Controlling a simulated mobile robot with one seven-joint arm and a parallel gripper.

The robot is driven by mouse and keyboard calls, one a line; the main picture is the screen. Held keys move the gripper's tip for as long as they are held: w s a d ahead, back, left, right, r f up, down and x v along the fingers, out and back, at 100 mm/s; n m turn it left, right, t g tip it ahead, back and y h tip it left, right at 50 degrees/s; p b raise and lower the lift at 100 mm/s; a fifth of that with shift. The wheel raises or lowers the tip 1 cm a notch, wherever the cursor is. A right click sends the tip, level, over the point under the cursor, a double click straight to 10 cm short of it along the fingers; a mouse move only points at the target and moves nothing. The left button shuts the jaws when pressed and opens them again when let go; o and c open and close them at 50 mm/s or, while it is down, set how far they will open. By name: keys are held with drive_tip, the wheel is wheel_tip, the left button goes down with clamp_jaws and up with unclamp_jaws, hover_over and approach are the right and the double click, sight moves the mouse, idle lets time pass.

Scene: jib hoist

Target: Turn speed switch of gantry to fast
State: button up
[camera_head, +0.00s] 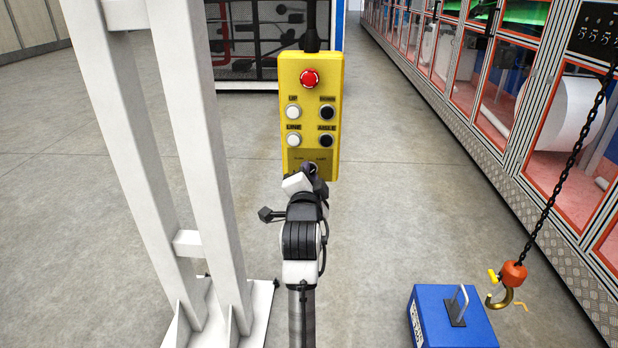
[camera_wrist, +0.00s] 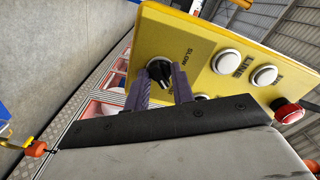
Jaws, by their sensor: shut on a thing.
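The yellow hoist pendant (camera_head: 310,95) hangs upright in the head view, with a red stop button and white and black push buttons. Its black speed switch knob (camera_wrist: 159,70) shows in the wrist view, next to a SLOW label (camera_wrist: 188,59). My gripper (camera_head: 308,172) is at the lower end of the pendant and hides most of the switch in the head view. In the wrist view my gripper's two fingers (camera_wrist: 158,82) are at either side of the knob, closed on it. I cannot tell clearly which way the knob points.
A white steel column (camera_head: 195,130) stands close on the left. A hook (camera_head: 504,294) on a chain hangs at the right, beside a blue block (camera_head: 448,325) with a handle. Glazed machine cabinets (camera_head: 500,80) line the right side. The floor between is clear.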

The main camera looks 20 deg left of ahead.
idle(0.5)
drive_tip(key=o, duration=1)
drive_tip(key=shift+p+v, duration=0.9)
drive_tip(key=shift+v, duration=6.05)
drive_tip(key=shift+w, duration=0.1)
